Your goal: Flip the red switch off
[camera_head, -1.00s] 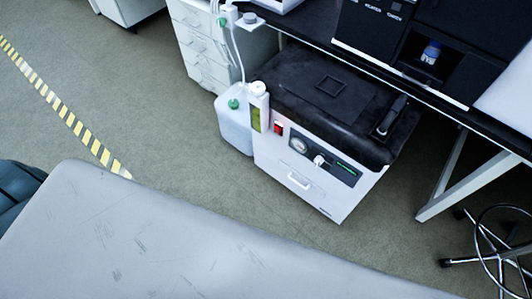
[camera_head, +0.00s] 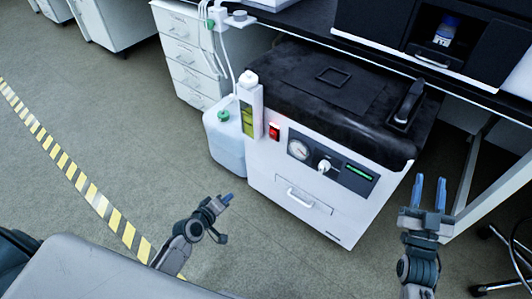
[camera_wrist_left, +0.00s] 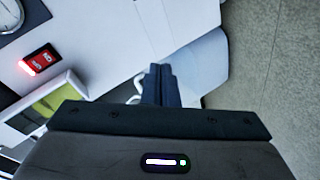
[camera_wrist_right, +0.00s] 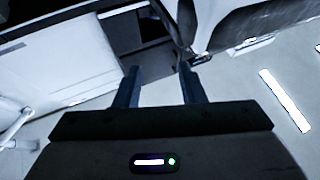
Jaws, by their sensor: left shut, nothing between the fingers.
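The red switch (camera_head: 274,131) is on the upper left of the front panel of a white machine (camera_head: 262,173) with a black top. In the left wrist view the red switch (camera_wrist_left: 40,60) shows at the upper left, with a bright glow at one end. My left gripper (camera_head: 228,198) is shut and empty, in front of the machine, below and left of the switch and apart from it. Its closed fingers (camera_wrist_left: 160,84) show in the left wrist view. My right gripper (camera_head: 430,192) is open and empty, right of the machine's front; its spread fingers also show in the right wrist view (camera_wrist_right: 158,85).
A gauge (camera_head: 299,150), a knob (camera_head: 324,166) and a green display (camera_head: 359,172) sit right of the switch. A jug (camera_head: 224,145) stands left of the machine. A stool (camera_head: 508,262) is at lower right. The floor before the machine is clear.

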